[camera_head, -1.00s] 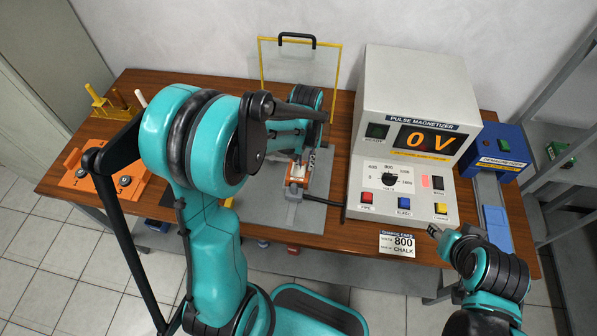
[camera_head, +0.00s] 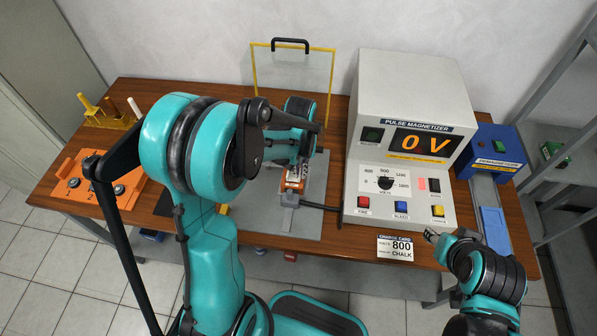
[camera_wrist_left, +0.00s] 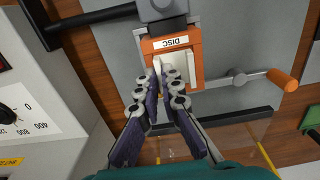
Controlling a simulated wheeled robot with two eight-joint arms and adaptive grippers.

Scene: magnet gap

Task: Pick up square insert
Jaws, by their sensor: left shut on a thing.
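An orange block labelled DISC (camera_wrist_left: 190,60), with a light middle, sits at the grey fixture (camera_wrist_left: 162,8) in the left wrist view. In the head view the orange block (camera_head: 291,184) shows small, below my left wrist. My left gripper (camera_wrist_left: 161,66) is shut on a light part in the middle of this block; it also shows in the head view (camera_head: 297,167). The fingers hide much of the held part. I cannot make out a piece marked square. My right gripper (camera_head: 431,237) is at the table's front edge, right of the charge card; its jaws are too small to read.
The pulse magnetizer (camera_head: 410,90) stands right of the fixture, with the blue demagnetizer (camera_head: 490,150) beyond it. An orange tray (camera_head: 65,195) with several round parts lies at the left. A yellow-framed clear screen (camera_head: 292,80) stands behind the fixture.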

